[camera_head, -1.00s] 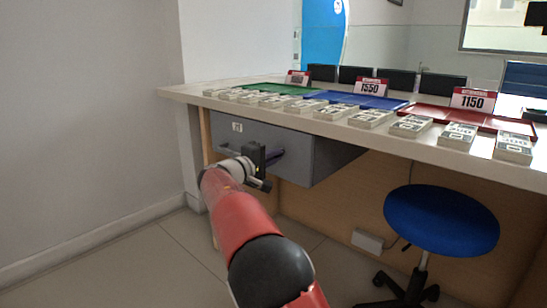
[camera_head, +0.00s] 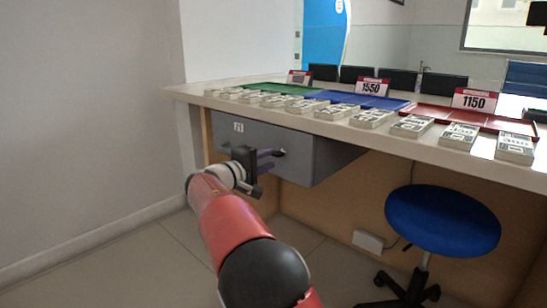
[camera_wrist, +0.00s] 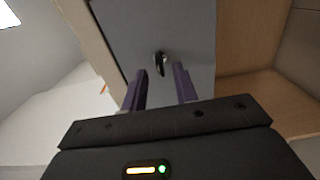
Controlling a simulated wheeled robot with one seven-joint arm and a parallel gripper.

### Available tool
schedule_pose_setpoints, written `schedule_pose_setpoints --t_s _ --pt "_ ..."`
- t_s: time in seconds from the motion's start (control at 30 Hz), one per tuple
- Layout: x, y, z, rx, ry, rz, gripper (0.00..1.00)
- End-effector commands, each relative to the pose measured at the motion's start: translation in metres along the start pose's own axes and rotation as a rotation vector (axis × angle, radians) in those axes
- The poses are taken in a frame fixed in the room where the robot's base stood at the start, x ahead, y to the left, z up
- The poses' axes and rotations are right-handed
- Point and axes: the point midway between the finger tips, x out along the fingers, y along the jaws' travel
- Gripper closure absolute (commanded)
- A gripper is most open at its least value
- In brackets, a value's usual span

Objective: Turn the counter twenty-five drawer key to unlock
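The grey drawer (camera_head: 323,160) hangs shut under the counter. A small white label (camera_head: 239,127) on its front seems to read 21, though it is too small to be sure. A small dark key (camera_head: 281,153) sticks out of the drawer front; it also shows in the wrist view (camera_wrist: 161,62). My gripper (camera_head: 268,159) is in front of the drawer, just short of the key. In the wrist view its two purple fingers (camera_wrist: 159,72) are apart and empty, with the key between and just beyond their tips, apparently untouched.
The white counter top (camera_head: 185,92) above holds banknote stacks (camera_head: 411,126), coloured mats (camera_head: 361,99) and number signs (camera_head: 474,100). A blue stool (camera_head: 442,220) stands at the right. A wall (camera_head: 90,120) rises at the left; floor between is clear.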

Motion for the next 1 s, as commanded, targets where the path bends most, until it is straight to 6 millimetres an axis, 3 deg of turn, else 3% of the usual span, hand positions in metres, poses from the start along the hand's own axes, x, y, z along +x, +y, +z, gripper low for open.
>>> schedule_pose_setpoints --t_s 0.1,0.3,0.7,0.77,0.87,1.0 --pt "-0.021 0.001 0.0 0.0 0.002 0.0 0.71" --pt "-0.04 0.0 0.0 0.0 0.0 0.0 0.71" --pt "-0.038 0.0 0.006 0.004 -0.01 -0.015 0.71" --pt "-0.029 0.001 0.019 0.012 -0.028 -0.047 0.71" --pt "-0.005 0.0 0.062 0.045 -0.085 -0.159 0.71" --pt "0.02 -0.009 0.154 0.134 -0.186 -0.401 0.71"
